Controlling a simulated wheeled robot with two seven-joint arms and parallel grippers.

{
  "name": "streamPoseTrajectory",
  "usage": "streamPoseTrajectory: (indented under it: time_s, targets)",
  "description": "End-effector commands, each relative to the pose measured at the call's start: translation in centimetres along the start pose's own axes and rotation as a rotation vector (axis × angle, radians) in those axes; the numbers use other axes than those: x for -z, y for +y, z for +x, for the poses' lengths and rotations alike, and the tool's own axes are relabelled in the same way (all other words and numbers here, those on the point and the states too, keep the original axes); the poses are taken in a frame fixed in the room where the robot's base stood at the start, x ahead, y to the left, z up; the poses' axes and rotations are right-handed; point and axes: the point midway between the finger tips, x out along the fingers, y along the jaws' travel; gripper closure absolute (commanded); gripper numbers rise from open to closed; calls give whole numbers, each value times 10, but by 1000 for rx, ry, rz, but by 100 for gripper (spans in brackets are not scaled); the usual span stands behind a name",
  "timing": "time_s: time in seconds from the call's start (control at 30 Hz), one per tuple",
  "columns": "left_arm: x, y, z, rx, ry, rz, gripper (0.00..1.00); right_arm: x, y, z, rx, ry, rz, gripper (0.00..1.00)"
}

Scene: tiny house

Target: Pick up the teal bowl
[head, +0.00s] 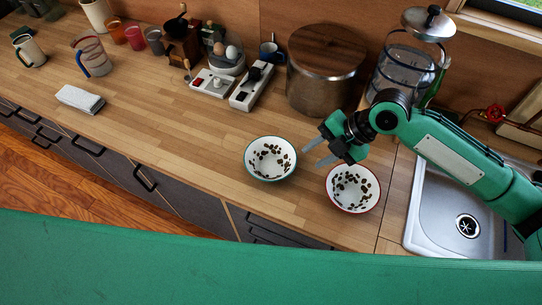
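The teal bowl (270,159), white inside with dark spots and a teal rim, stands upright on the wooden counter left of the sink. A similar bowl with a red rim (353,189) stands to its right and nearer to me. My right gripper (311,156) comes in from the right above the counter, its fingers pointing left toward the teal bowl's right side. The fingers are apart with nothing between them. I cannot tell the exact height of the fingertips over the counter. My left gripper is not in view.
A large wooden-lidded pot (325,94) and a glass jar (403,72) stand behind the bowls. Power strips (213,83), an egg bowl (227,58) and a grinder (183,42) are further left. The sink (462,208) is at right.

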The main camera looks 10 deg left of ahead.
Motion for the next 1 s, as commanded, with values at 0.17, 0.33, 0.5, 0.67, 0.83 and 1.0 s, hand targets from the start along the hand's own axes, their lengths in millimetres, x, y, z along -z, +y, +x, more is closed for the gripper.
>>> streamPoseTrajectory:
  time_s: [0.17,0.33,0.5,0.67,0.83,1.0]
  targets:
    - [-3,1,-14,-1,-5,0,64,3,1,35,2,5,2,65]
    - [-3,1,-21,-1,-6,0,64,2,1,63,2,3,3,65]
    - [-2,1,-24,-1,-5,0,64,1,0,74,0,1,1,65]
    - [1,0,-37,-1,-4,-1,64,1,1,88,1,3,4,65]
    - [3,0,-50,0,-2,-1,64,-1,0,111,1,3,4,65]
    - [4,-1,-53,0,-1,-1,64,-2,-1,125,0,0,2,65]
